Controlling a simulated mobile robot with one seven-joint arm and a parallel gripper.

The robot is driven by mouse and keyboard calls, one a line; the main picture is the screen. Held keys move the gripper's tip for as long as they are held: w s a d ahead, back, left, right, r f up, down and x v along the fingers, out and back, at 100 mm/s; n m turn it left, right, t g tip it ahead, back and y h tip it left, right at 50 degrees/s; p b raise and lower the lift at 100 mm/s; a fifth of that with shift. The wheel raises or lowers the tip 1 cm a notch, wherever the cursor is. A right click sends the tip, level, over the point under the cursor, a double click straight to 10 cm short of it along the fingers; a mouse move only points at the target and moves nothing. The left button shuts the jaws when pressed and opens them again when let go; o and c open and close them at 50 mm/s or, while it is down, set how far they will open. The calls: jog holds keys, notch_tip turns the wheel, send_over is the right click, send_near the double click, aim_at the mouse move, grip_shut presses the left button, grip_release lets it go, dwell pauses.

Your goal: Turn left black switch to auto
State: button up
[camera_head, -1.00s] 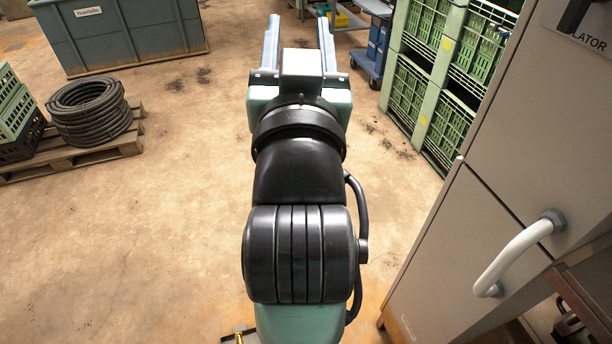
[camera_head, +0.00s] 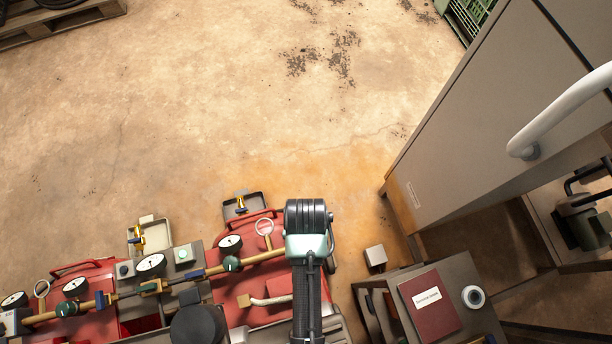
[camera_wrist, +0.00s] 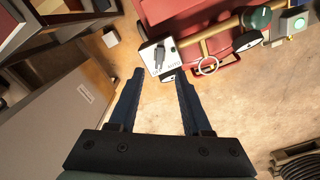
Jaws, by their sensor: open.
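In the wrist view, a pale switch box (camera_wrist: 154,58) with a dark lever-like switch (camera_wrist: 158,50) and a label that seems to read AUTO sits just beyond my gripper. My gripper (camera_wrist: 159,74) is open and empty, its two dark blue fingers apart, with the box between and past their tips in the picture. Contact cannot be seen. In the head view, my arm hides this box and my gripper. Another small grey box (camera_head: 14,321) with a dark top stands at the far left of the manifold. Whether it carries a switch is unclear.
The manifold's brass pipe (camera_head: 210,270) with gauges and valves runs over red panels. A wire ring (camera_wrist: 207,66) and a gauge (camera_wrist: 248,41) are close right of the switch box. A grey cabinet (camera_head: 470,120) and a stand with a red book (camera_head: 430,303) are at right.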

notch_tip(320, 180, down, 11)
jog(key=shift+w+f+b, duration=0.1)
jog(key=shift+f+b, duration=0.1)
jog(key=shift+b, duration=1.05)
grip_shut()
